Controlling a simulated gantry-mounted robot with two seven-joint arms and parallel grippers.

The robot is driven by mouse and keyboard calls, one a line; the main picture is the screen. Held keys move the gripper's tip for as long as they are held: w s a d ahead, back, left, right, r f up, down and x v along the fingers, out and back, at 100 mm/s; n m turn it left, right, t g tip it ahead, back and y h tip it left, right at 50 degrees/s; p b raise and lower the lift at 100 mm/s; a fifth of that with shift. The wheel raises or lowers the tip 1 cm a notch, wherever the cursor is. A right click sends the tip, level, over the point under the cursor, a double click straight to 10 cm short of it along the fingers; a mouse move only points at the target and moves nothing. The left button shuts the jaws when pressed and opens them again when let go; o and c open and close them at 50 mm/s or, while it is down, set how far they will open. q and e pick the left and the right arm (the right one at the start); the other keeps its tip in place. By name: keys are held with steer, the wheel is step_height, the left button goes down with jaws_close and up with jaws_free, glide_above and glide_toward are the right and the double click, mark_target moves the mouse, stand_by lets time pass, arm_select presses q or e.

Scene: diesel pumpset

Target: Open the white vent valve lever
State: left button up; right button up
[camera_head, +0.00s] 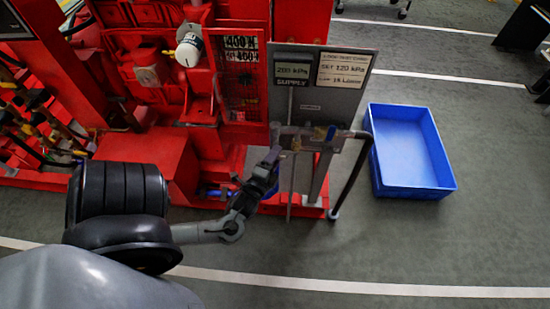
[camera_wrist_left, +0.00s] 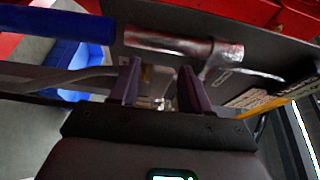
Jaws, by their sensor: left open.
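I cannot make out the white vent valve lever for certain in either view. The valve and pipe assembly (camera_head: 310,141) sits at the lower part of the grey panel (camera_head: 353,93), with small brass and blue parts on it. My left gripper (camera_head: 274,157) is at the left end of this assembly. In the left wrist view my left gripper (camera_wrist_left: 160,68) is open, its two dark fingers apart. Just beyond the fingertips is a silver pipe (camera_wrist_left: 168,42) with a blue sleeve or handle (camera_wrist_left: 55,23) to its left. Small metal parts show between the fingers, too dim to identify. My right gripper is out of view.
The red pumpset (camera_head: 165,150) fills the left and back. A blue bin (camera_head: 412,140) stands on the floor to the right. A dark hose (camera_head: 351,180) hangs from the right end of the pipe assembly. The floor in front is clear.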

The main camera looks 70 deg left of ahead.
arm_select(q)
steer(key=shift+c, duration=0.3)
steer(key=shift+a, duration=0.1)
jaws_close()
steer(key=shift+w, duration=0.1)
